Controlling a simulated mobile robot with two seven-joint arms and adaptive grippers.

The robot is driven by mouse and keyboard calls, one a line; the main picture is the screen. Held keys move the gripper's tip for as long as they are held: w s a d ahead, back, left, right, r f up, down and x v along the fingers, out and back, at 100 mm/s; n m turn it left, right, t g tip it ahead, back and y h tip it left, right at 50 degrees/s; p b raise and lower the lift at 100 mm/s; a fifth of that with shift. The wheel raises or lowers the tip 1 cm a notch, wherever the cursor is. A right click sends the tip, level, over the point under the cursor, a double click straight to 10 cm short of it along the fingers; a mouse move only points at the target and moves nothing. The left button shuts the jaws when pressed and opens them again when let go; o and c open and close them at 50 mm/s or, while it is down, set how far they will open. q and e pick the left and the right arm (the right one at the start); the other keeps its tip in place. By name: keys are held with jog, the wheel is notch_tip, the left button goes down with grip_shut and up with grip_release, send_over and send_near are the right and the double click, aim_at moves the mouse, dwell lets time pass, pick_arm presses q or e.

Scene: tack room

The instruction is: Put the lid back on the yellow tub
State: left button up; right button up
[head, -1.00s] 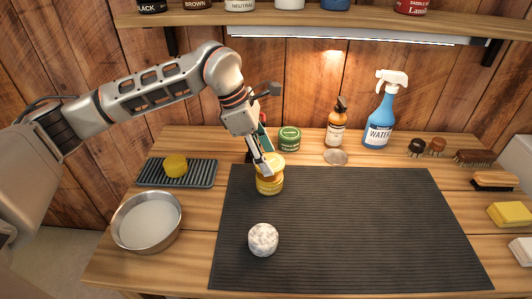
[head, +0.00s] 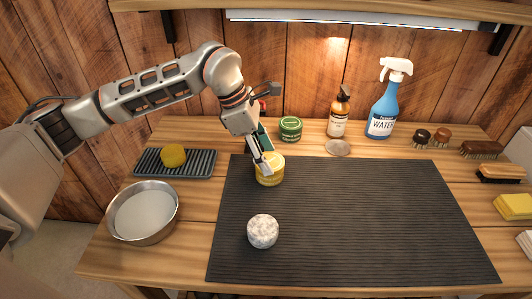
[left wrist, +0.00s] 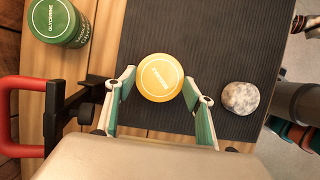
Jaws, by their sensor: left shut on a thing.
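The yellow tub (head: 268,180) stands upright at the back left of the dark mat. Its round yellow lid (head: 272,160) sits on top, looking level; the wrist view shows its printed top (left wrist: 160,78) from above. I cannot tell whether it is fully seated. My left gripper (head: 264,165) is down at the tub's top, shut on the lid, with one green-padded finger on each side in the left wrist view (left wrist: 160,85). The fingers and arm hide part of the rim. My right gripper is in neither view.
A green tin (head: 290,129) and a red-handled thing (left wrist: 12,118) stand close behind the tub. A speckled white round thing (head: 263,231) lies in front. A metal bowl (head: 110,222) and a ribbed tray (head: 205,160) are left. The mat's right side (head: 390,220) is clear.

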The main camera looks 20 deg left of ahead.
pick_arm(q)
jog(key=o, duration=0.8)
jog(key=shift+o, duration=0.2)
jog(key=v, duration=1.2)
